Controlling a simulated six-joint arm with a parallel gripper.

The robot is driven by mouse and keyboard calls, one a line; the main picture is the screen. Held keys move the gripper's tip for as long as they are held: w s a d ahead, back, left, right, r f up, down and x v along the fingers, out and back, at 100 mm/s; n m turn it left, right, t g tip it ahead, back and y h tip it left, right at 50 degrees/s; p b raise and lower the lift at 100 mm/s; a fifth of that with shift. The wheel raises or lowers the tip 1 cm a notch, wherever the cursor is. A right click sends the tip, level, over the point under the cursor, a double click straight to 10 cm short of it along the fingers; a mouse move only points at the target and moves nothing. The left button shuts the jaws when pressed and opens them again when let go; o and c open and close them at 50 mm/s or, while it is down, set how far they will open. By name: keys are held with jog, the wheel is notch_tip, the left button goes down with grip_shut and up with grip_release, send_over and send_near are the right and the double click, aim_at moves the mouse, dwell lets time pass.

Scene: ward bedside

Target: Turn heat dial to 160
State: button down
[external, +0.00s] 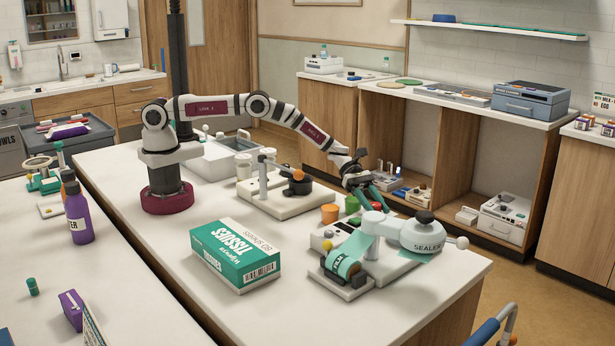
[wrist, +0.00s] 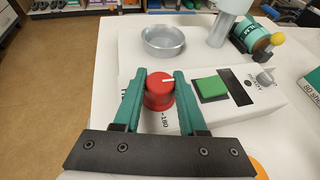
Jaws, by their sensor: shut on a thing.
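The red heat dial (wrist: 158,92) sits on a white panel in the wrist view. A white pointer line on its top points to the right. A printed "180" shows on the panel below the dial; other scale marks are hidden or too small to read. My gripper (wrist: 160,75) is shut on the dial, with one teal finger on each side. In the external view my gripper (external: 374,200) reaches down behind the white heat sealer (external: 420,232), and the dial cannot be made out clearly there.
A green square button (wrist: 211,88) lies just right of the dial, and a round metal dish (wrist: 164,42) stands beyond it. The front of the table is clear.

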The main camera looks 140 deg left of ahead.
jog(key=shift+m+h, duration=0.8)
jog(key=shift+h, duration=0.2)
jog(key=shift+c, duration=2.3)
grip_release()
jog(key=v, duration=1.5)
jog(key=shift+s+r, duration=0.2)
jog(key=shift+r, duration=0.35)
